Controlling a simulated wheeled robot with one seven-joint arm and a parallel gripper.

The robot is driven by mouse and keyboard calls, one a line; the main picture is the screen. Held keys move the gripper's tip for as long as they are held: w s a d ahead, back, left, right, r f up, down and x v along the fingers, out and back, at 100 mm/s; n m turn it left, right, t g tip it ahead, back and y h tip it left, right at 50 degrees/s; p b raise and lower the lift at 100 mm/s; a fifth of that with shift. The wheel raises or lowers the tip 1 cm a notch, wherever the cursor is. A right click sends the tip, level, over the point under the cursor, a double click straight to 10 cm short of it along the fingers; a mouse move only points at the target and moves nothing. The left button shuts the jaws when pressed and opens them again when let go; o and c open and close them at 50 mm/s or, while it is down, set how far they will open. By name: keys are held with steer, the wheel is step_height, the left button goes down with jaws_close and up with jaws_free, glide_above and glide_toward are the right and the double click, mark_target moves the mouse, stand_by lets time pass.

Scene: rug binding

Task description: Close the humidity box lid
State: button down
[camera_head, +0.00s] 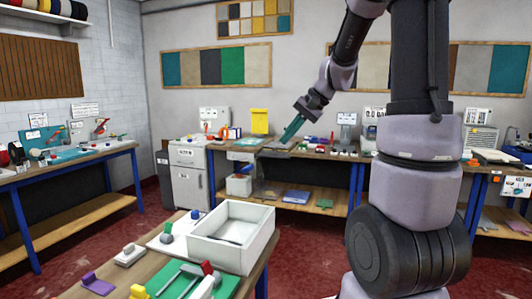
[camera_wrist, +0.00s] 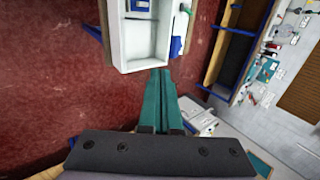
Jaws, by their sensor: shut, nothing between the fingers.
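A white open-topped box (camera_head: 205,248) stands at the right corner of the near table in the head view. Its inside shows, with a thin dark thing on its floor. I cannot tell for sure that it is the humidity box, and I make out no lid. A white open box (camera_wrist: 112,50), likely the same one, is at the top of the wrist view, just beyond my fingertips. My gripper (camera_head: 285,138) has teal fingers, shut and empty, and is raised in front of the back bench in the head view. The fingers (camera_wrist: 161,72) also show in the wrist view, pointing towards the box.
A grey cabinet (camera_head: 187,180) stands by the cluttered back bench. A left bench (camera_head: 65,160) lines the wall. Red floor (camera_head: 150,232) lies open between them.

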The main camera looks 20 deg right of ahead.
mark_target(251, 166)
steer(key=x, duration=0.4)
steer(key=a+r+x, duration=0.1)
steer(key=x, duration=0.8)
steer(key=shift+w+a+r, duration=0.15)
steer(key=shift+w+a, duration=0.1)
steer(key=shift+w, duration=0.15)
steer(key=shift+w+a+h, duration=0.3)
steer(key=shift+a, duration=0.25)
steer(key=w+a+f+g+h, duration=0.2)
steer(key=w+a+f+h, duration=0.1)
steer(key=a+f, duration=0.2)
steer(key=w+a+f+g+h, duration=0.2)
steer(key=w+a+f+h, duration=0.1)
steer(key=w+a+f, duration=0.1)
steer(key=w+a+f+g+h, duration=0.2)
steer(key=w+a+f+h, duration=0.1)
steer(key=a+f, duration=0.3)
steer(key=shift+w+a+g, duration=0.3)
steer(key=shift+a, duration=0.05)
steer(key=shift+w+a+f, duration=0.1)
steer(key=shift+f, duration=0.3)
steer(key=shift+w+a+f, duration=0.1)
steer(key=shift+a+f, duration=0.05)
steer(key=shift+f, duration=0.3)
